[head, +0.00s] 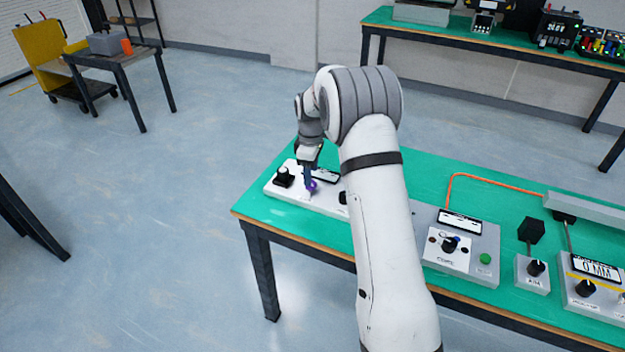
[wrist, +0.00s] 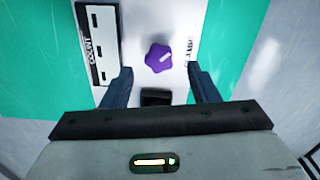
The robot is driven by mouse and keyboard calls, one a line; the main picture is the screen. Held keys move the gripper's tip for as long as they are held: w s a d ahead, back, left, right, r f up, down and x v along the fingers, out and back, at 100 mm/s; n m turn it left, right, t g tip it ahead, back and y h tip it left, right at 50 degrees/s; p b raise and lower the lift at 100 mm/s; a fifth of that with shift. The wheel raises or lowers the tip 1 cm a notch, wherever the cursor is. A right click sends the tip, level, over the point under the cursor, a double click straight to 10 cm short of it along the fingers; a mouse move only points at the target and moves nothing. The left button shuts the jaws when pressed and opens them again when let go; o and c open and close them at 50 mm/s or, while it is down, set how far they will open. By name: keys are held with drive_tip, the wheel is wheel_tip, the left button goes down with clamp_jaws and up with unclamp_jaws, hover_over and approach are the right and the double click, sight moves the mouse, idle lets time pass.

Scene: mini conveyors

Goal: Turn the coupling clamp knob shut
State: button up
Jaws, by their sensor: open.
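The coupling clamp knob is most likely the purple lobed knob (wrist: 158,57) on a white panel, with a pale pointer line on its top. In the head view the purple knob (head: 312,186) shows beside my fingers, partly hidden. My gripper (wrist: 158,84) is open and empty. In the wrist view its two dark blue fingers stand apart, with the knob ahead and between their lines, not touching it. In the head view my gripper (head: 309,180) points down over the white panel (head: 274,190) at the bench's left end. Part of the lettering by the knob is hidden by the right finger.
A black block (wrist: 156,97) sits on the panel between the fingers. A display marked COUNT (wrist: 97,45) lies left of the knob. A black knob (head: 284,177) stands at the panel's left. Right of my arm are a grey control box (head: 487,242) and other knob boxes on the green bench.

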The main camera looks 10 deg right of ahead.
drive_tip(key=shift+f, duration=1.95)
